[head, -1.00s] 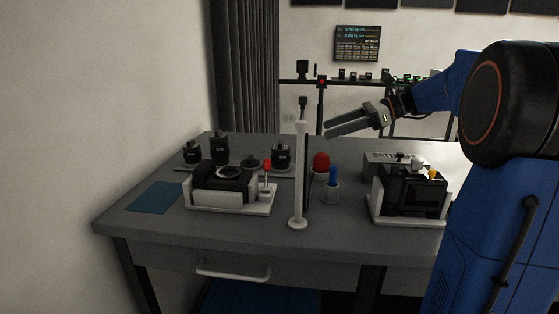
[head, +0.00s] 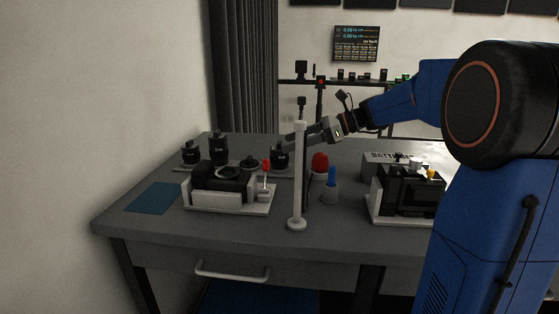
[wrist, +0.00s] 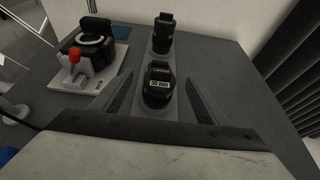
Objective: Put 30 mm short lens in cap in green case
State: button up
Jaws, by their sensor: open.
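A short black lens (head: 280,157) with a white label stands upright at the right end of a lens row. In the wrist view, the labelled lens (wrist: 158,87) appears between my fingers, and the label seems to read 30 mm. My gripper (head: 303,140) is open, tilted down, just above and right of this lens in the head view. In the wrist view my gripper's fingers (wrist: 158,77) lie on either side of it; contact cannot be told. I cannot make out a green case.
Other black lenses (head: 219,150) stand left in the row. A camera in a white cradle (head: 230,206) sits in front, with a red-tipped tool. A white post (head: 299,180), a red-topped holder (head: 320,162) and a blue-topped holder (head: 332,180) stand right. A blue mat (head: 155,197) lies at left.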

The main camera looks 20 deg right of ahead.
aim_at(279, 146)
jog(key=x, duration=0.5)
jog(key=shift+d, duration=0.1)
grip_shut()
